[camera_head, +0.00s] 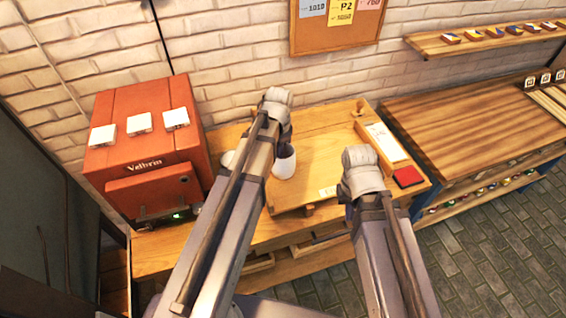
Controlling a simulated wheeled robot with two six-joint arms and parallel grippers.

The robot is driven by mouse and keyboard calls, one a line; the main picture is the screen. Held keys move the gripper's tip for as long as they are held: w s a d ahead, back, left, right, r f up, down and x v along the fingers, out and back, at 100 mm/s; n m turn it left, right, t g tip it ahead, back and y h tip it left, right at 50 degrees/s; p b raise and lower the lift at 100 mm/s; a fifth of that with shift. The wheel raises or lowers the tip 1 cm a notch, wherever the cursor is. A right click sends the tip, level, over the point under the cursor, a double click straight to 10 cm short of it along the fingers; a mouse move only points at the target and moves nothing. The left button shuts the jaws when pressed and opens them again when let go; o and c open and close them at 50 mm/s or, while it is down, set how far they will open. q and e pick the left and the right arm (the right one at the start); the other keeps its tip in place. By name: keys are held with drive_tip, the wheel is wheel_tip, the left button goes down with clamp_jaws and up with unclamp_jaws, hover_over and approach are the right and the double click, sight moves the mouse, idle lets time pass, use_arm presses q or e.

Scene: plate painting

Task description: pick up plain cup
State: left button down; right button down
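A plain white cup (285,163) stands on the wooden workbench, right beside my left forearm, which hides part of it. Another small white shape (228,159) shows on the other side of that forearm; I cannot tell what it is. My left gripper (284,136) is mostly hidden behind its wrist, just above the white cup in the picture; I cannot tell whether it touches the cup. My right gripper (361,172) is at the bench's right part, seen from behind the wrist, with its fingers hidden.
An orange-red kiln-like box (140,150) stands at the left. A raised wooden board (325,160) lies mid-bench. A wooden side table (470,110) and a wall shelf (485,38) are farther right.

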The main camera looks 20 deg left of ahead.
use_arm(q)
wheel_tip(320, 180, up, 10)
drive_tip(key=p, duration=1)
drive_tip(key=shift+r, duration=0.1)
drive_tip(key=shift+s, duration=0.1)
